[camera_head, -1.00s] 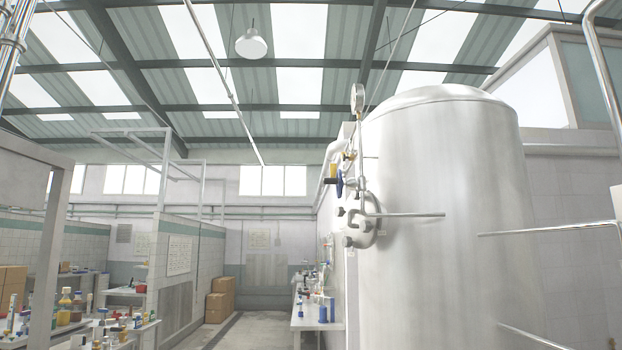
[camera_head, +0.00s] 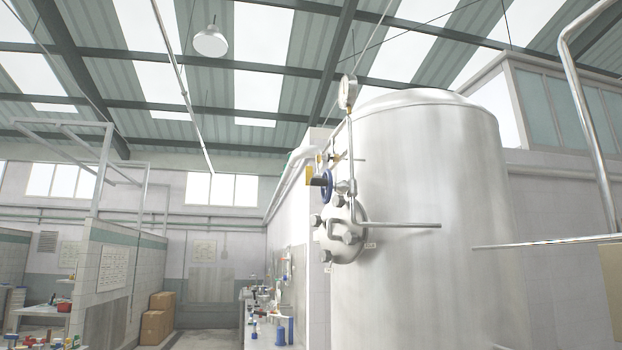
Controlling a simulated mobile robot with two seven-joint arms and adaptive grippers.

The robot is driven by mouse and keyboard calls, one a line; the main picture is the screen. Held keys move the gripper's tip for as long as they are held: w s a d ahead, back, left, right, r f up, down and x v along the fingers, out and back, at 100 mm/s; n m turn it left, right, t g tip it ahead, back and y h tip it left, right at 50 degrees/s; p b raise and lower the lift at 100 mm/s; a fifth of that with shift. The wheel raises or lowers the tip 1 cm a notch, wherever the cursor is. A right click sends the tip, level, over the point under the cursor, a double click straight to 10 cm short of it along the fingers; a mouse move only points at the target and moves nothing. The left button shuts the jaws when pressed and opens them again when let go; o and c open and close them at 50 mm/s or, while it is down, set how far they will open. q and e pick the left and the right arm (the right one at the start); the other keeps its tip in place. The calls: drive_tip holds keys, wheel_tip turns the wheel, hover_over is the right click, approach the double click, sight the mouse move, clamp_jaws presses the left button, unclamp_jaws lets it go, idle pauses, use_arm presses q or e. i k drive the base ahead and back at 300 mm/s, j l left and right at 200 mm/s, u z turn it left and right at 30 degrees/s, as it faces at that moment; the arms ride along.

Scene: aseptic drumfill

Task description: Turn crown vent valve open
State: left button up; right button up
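A large steel tank (camera_head: 430,190) with a domed top stands at the right of the head view. On its left side, a valve with a blue handwheel (camera_head: 327,184) and a yellow part (camera_head: 309,174) sits above a round bolted flange (camera_head: 343,235). A pressure gauge (camera_head: 348,92) stands on a thin pipe above the valve. I cannot tell which fitting is the crown vent valve, or whether it is open. Neither of my grippers is in view.
A horizontal steel bar (camera_head: 400,225) juts right from the flange, and a longer rail (camera_head: 550,241) crosses at the right. A bench with bottles (camera_head: 265,338) stands left of the tank. Cardboard boxes (camera_head: 158,318) stand by a tiled partition (camera_head: 108,275). Open floor lies between.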

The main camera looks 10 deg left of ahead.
sight(309, 174)
drive_tip(key=i+j+u, duration=0.15)
drive_tip(key=i+j, duration=0.2)
drive_tip(key=j, duration=0.15)
drive_tip(key=i+j+z, duration=0.1)
drive_tip(key=i, duration=0.35)
drive_tip(key=i+j+z, duration=0.1)
drive_tip(key=i+j, duration=0.15)
drive_tip(key=i, duration=0.15)
